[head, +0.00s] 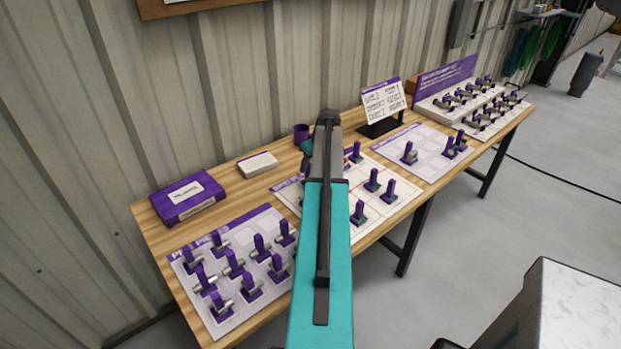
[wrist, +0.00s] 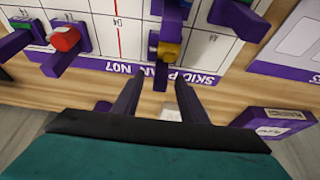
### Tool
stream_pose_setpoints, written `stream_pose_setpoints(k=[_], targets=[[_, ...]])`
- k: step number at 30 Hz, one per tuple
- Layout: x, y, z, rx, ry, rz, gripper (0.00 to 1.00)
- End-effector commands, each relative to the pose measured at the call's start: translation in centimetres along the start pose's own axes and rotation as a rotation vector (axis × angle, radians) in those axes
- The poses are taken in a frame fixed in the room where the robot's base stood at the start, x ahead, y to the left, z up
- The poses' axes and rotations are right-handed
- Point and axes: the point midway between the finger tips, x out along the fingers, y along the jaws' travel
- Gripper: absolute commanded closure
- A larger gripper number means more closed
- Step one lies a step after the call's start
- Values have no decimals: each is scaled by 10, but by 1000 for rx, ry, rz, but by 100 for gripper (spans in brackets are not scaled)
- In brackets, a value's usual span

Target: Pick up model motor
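I cannot tell which of the small models is the model motor. In the wrist view, a purple-handled model with a yellow part (wrist: 168,50) stands on the gridded plan sheet (wrist: 100,66), just beyond my fingertips. A model with a red rounded part (wrist: 65,38) stands to its left, and a purple-handled one (wrist: 240,18) to its right. My gripper (wrist: 153,88) is open, its two dark fingers apart with nothing held between them. In the head view my arm hides the gripper and part of the plan sheet (head: 372,217).
The wooden bench (head: 155,232) runs along a corrugated wall. A parts board (head: 212,318) with several models is at left, another board (head: 425,172) at right, then a stepped rack (head: 440,112). A purple box (head: 187,198), white block (head: 257,164), purple cup (head: 301,133) and sign (head: 385,100) stand behind.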

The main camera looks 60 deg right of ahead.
Motion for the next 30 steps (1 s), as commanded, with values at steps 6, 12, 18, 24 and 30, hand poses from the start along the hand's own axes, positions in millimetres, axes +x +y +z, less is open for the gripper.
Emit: stream_pose_setpoints(k=[6, 12, 18, 24, 30], targets=[[14, 0, 0, 0, 0, 0, 61], [16, 0, 0, 0, 0, 0, 61], [16, 0, 0, 0, 0, 0, 61], [16, 0, 0, 0, 0, 0, 63], [15, 0, 0, 0, 0, 0, 96]])
